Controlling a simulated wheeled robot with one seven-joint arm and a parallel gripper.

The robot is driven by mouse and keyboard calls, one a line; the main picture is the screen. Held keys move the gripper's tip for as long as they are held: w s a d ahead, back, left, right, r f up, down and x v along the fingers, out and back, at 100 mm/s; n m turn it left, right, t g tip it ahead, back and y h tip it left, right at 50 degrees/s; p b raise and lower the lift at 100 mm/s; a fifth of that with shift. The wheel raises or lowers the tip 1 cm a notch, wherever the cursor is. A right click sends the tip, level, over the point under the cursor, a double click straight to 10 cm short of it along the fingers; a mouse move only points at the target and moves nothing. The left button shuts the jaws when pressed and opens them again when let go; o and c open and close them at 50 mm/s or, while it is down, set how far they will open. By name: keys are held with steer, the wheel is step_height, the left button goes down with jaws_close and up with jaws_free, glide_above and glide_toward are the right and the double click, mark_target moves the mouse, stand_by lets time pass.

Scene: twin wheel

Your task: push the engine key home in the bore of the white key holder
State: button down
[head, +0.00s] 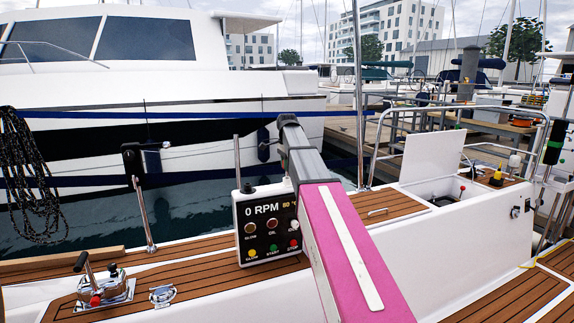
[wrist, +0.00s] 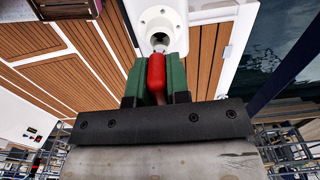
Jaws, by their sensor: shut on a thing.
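In the wrist view my gripper (wrist: 157,62) has two green fingers shut on the red grip of the engine key (wrist: 157,78). The red grip lies lengthwise between the fingers and points at the white key holder (wrist: 152,15). The holder is a round white piece at the top of the picture, with a dark round opening facing the key. A small metal part shows between the red grip and the opening. I cannot tell how deep the key sits in the bore. In the head view my pink arm hides the gripper, the key and the holder.
An engine panel (head: 268,226) with a 0 RPM display and coloured buttons stands left of my arm. An open white locker lid (head: 432,155) stands at right.

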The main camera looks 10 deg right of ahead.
steer(key=shift+f, duration=1.35)
steer(key=c, duration=1)
jaws_free()
steer(key=shift+r, duration=0.1)
step_height(320, 180, up, 11)
steer(key=shift+f, duration=0.15)
